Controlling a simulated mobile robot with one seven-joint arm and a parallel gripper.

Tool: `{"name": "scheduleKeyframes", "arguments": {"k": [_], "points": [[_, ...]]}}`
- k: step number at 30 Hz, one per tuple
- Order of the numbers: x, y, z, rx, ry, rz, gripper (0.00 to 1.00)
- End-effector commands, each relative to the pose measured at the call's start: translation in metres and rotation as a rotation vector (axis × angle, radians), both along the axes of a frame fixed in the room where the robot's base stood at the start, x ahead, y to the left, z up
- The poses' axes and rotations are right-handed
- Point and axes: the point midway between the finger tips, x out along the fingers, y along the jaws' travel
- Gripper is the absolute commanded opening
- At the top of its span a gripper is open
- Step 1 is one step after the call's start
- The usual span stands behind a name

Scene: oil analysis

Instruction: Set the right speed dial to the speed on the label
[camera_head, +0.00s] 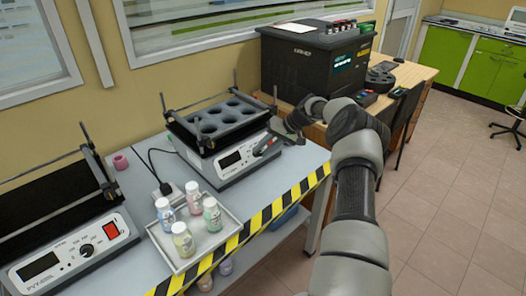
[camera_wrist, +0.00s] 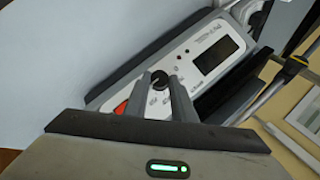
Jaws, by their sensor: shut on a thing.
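The right device (camera_head: 240,157) is a light grey shaker with a dark rack of round wells on top. Its front panel (camera_wrist: 190,65) shows in the wrist view with a dark display (camera_wrist: 211,59), a red switch (camera_wrist: 122,106) and the black round speed dial (camera_wrist: 159,78). My gripper (camera_wrist: 164,86) has its two grey fingers closed around the dial. The dial's pointer and scale marks are too small to read. I cannot make out a speed label.
A second shaker (camera_head: 72,250) with a red switch stands at the left. A tray (camera_head: 176,258) with several labelled bottles (camera_head: 183,240) lies between the devices, near the striped table edge (camera_head: 255,220). A black machine (camera_head: 315,62) stands on the wooden desk behind.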

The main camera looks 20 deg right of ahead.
Motion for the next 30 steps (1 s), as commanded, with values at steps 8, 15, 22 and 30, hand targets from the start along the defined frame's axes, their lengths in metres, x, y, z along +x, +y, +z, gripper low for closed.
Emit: {"name": "scheduleKeyframes", "arguments": {"k": [8,15,22,30], "points": [[0.000,0.000,-0.001,0.004,0.003,-0.005,0.01],[0.000,0.000,-0.001,0.005,0.004,-0.004,0.42],[0.000,0.000,-0.001,0.004,0.003,-0.003,0.42],[-0.008,-0.013,0.017,0.003,0.002,-0.005,0.42]]}}
